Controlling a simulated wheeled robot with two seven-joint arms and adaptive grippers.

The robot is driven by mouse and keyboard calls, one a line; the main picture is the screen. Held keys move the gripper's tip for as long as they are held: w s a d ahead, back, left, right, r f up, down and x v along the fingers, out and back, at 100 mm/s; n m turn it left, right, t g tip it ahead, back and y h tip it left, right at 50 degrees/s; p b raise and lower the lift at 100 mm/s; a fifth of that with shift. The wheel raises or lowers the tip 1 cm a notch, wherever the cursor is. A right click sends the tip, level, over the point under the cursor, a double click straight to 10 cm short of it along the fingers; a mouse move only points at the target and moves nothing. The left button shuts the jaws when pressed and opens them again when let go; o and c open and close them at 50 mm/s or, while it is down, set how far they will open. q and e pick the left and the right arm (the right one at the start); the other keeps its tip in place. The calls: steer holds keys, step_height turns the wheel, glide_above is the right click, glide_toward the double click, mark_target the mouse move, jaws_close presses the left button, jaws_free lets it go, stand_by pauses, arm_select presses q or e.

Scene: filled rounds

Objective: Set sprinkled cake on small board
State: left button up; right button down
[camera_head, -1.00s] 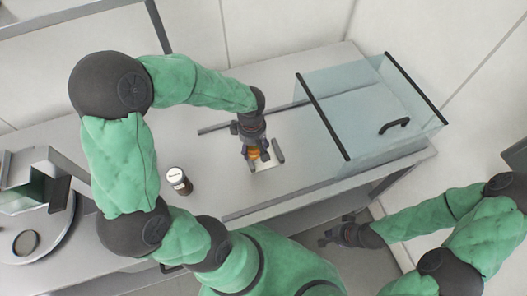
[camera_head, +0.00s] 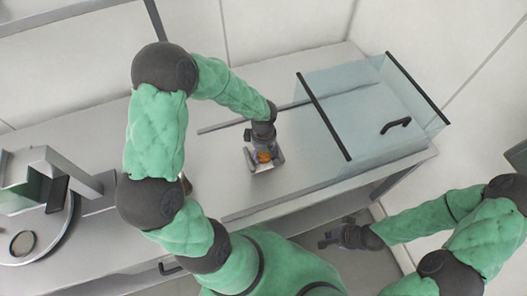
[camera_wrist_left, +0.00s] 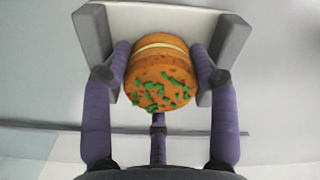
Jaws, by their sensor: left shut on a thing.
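The sprinkled cake (camera_wrist_left: 158,78) is a round orange-brown cake with a pale filling layer and green sprinkles on top. In the head view the cake (camera_head: 264,157) shows small, between the fingers of my left gripper (camera_head: 262,152). In the left wrist view my left gripper (camera_wrist_left: 163,70) is shut on the cake, one finger on each side. The cake is over the small white board (camera_wrist_left: 190,22), which has a grey raised bar along each side. I cannot tell whether the cake touches the board. My right gripper (camera_head: 328,238) is low at the right, away from the counter; its fingers are too small to read.
A glass case (camera_head: 370,105) with dark edges and a black handle stands to the right of the board. A slicer-like machine (camera_head: 45,195) stands at the far left. The counter (camera_head: 215,165) around the board is mostly clear. A dark jar is mostly hidden behind my left arm.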

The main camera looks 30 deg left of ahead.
arm_select(q)
steer(key=shift+f, duration=0.1)
steer(key=o, duration=0.5)
steer(key=shift+r, duration=0.25)
step_height(320, 180, up, 12)
steer(key=shift+f+p, duration=0.1)
steer(key=shift+p, duration=0.65)
